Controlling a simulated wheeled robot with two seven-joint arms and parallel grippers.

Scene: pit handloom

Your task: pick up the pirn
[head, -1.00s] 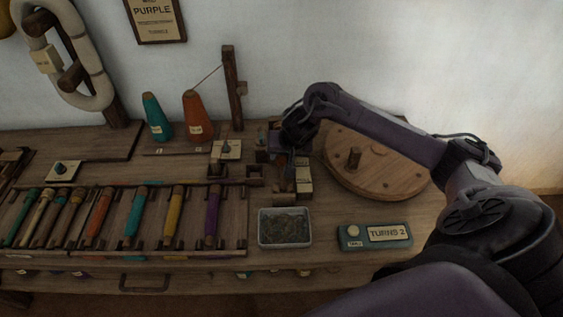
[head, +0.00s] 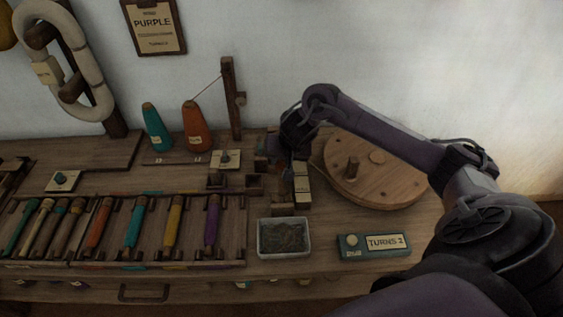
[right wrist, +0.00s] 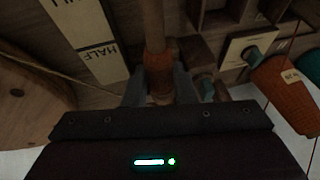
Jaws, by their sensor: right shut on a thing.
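My right gripper (right wrist: 158,88) is shut on a wooden pirn (right wrist: 152,28) with an orange-brown band, which stands out between the two fingers in the right wrist view. In the head view the right gripper (head: 284,165) is at the back of the bench, left of the round wooden disc; the arm and wrist largely hide the held pirn there. Several other pirns lie in the rack at the left, among them an orange (head: 99,223), a teal (head: 135,222), a yellow (head: 173,220) and a purple one (head: 212,220). My left gripper is out of view.
A pale gauge strip (right wrist: 88,35) marked HALF lies beside the pirn. The round disc (head: 400,190) is close on the right. A grey tray (head: 285,254) and a TURNS box (head: 350,252) stand in front. Teal (head: 156,130) and orange (head: 197,130) cones stand behind.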

